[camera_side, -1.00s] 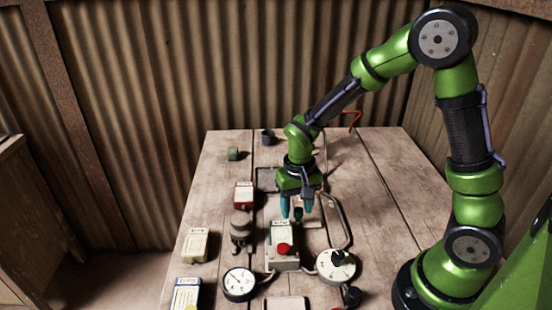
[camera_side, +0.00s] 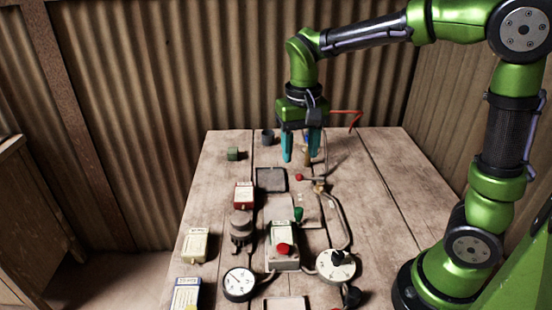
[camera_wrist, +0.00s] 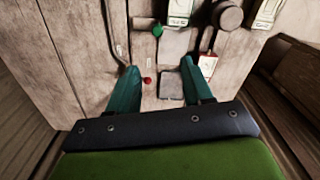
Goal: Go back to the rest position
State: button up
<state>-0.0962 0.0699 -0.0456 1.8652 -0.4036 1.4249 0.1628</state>
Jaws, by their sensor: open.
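My gripper (camera_side: 301,146) hangs above the far part of the wooden table (camera_side: 390,205) in the side view, fingers pointing down. Its two teal fingers are apart with nothing between them. In the wrist view the open gripper (camera_wrist: 158,82) shows the same spread fingers, with the table below. The press equipment stands nearer the side camera: a box with a red button (camera_side: 284,249), a green knob (camera_side: 298,214) and a flat grey plate (camera_side: 271,180). My gripper is apart from all of them.
A round gauge (camera_side: 239,284), a white dial (camera_side: 336,265) and several small boxes, one red-labelled (camera_side: 244,195), stand on the near and left parts. A green cube (camera_side: 233,154) and dark cup (camera_side: 267,137) sit at the far left. The table's right side is clear.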

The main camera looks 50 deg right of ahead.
jog(key=shift+w+r, duration=0.1)
jog(key=shift+r, duration=0.05)
jog(key=s+a+r+n+t+y, duration=0.1)
jog(key=s+r+n+t+y, duration=0.1)
jog(key=s+t, duration=0.5)
jog(key=s+r, duration=0.1)
jog(key=s, duration=0.3)
jog(key=shift+s+a+r, duration=0.15)
jog(key=shift+s+a, duration=0.05)
jog(key=shift+s, duration=0.05)
dwell(1.2)
